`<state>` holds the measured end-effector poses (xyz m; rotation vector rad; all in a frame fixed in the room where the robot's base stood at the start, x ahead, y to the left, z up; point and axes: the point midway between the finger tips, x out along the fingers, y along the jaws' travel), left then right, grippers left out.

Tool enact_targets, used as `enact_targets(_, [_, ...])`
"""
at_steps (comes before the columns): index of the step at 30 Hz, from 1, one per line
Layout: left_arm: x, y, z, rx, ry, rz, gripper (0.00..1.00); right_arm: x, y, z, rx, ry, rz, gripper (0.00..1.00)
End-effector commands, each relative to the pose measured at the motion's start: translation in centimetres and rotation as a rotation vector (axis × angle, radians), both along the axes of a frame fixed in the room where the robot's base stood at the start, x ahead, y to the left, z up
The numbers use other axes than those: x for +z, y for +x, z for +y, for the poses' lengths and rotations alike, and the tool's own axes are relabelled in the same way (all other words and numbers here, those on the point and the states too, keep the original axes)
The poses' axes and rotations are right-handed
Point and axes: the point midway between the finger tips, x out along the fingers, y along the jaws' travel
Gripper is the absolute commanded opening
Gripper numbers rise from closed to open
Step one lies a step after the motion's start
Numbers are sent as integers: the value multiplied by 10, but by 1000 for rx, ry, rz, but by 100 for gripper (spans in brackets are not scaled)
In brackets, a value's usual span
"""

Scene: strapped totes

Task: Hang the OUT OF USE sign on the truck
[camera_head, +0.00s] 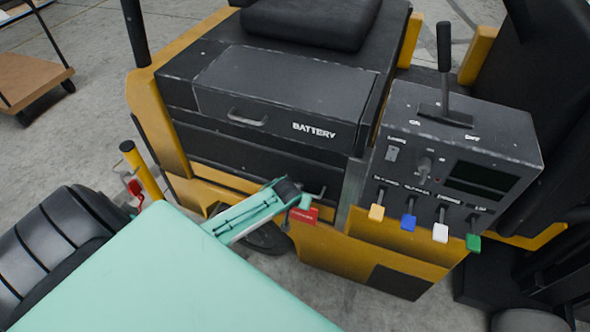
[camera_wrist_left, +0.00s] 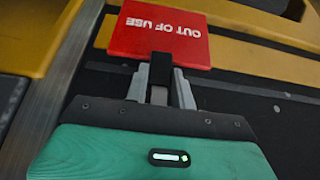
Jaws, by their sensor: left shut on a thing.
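The red OUT OF USE sign (camera_head: 303,214) is small in the head view, in front of the truck's battery side, partly behind my gripper. In the left wrist view the sign (camera_wrist_left: 160,35) is near the top, its lettering upside down. My left gripper (camera_head: 300,197) is shut on the sign's black strap; the grey fingers (camera_wrist_left: 160,85) pinch it on both sides. The truck (camera_head: 365,250) is yellow and black. A dark handle (camera_head: 316,191) is just right of the gripper; whether the sign touches the truck cannot be told. My right gripper is not in view.
The truck has a BATTERY cover (camera_head: 285,95) with its own handle (camera_head: 247,119). At right is a control panel (camera_head: 460,150) with coloured levers and a tall black lever (camera_head: 444,60). A yellow post (camera_head: 143,172) and a wooden cart (camera_head: 30,80) stand left.

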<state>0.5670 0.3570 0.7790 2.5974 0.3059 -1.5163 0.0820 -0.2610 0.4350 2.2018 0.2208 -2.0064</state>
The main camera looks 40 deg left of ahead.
Motion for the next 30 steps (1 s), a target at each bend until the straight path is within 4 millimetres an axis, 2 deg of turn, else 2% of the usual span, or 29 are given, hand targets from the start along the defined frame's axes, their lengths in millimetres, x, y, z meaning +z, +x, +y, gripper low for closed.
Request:
enact_targets(4, [-3, 13, 3, 0, 2, -3, 0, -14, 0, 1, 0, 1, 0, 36])
enact_targets(12, [-21, 12, 3, 0, 0, 1, 0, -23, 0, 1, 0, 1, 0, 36])
enact_targets(29, [-29, 12, 3, 0, 0, -1, 0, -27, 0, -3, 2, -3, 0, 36])
enact_targets(30, [-29, 12, 3, 0, 0, -1, 31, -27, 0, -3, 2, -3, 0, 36])
